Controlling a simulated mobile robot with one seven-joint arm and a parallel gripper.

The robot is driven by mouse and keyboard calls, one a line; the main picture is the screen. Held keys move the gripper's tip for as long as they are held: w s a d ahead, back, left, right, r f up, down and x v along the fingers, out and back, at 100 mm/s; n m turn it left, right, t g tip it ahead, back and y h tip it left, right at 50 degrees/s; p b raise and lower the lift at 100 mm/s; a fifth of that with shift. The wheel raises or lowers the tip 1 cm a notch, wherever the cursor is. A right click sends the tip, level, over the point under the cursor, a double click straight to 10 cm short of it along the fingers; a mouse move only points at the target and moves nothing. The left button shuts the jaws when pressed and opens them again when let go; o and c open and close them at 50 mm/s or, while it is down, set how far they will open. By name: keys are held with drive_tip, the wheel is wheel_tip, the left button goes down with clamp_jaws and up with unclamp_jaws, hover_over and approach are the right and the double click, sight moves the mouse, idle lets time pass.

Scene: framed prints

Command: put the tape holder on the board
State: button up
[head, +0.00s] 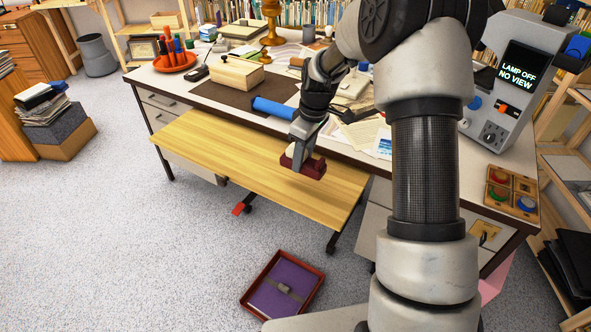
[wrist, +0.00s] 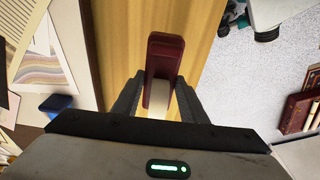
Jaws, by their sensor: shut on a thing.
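The tape holder (head: 314,169) is a dark red block with a pale part. My gripper (head: 301,153) is shut on it. In the wrist view the tape holder (wrist: 164,58) stands out between the two dark fingers of my gripper (wrist: 160,98), with a cream part near them. The board (head: 215,150) is a long, light yellow wooden plank along the front of the desk, lower than its top. The tape holder is over the board's right part in the picture. I cannot tell whether they touch. The board (wrist: 118,45) also shows behind the holder in the wrist view.
The desk (head: 170,82) behind is crowded, with a wooden box (head: 237,74), a blue roll (head: 273,108) and papers near the arm. A red tray with a purple lining (head: 262,298) lies on the floor in front. The board's left part is bare.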

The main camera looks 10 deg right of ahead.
sight(303, 170)
drive_tip(key=shift+f+b, duration=0.6)
drive_tip(key=shift+f, duration=1.85)
drive_tip(key=shift+f, duration=0.1)
drive_tip(key=shift+f, duration=0.15)
drive_tip(key=o, duration=1.4)
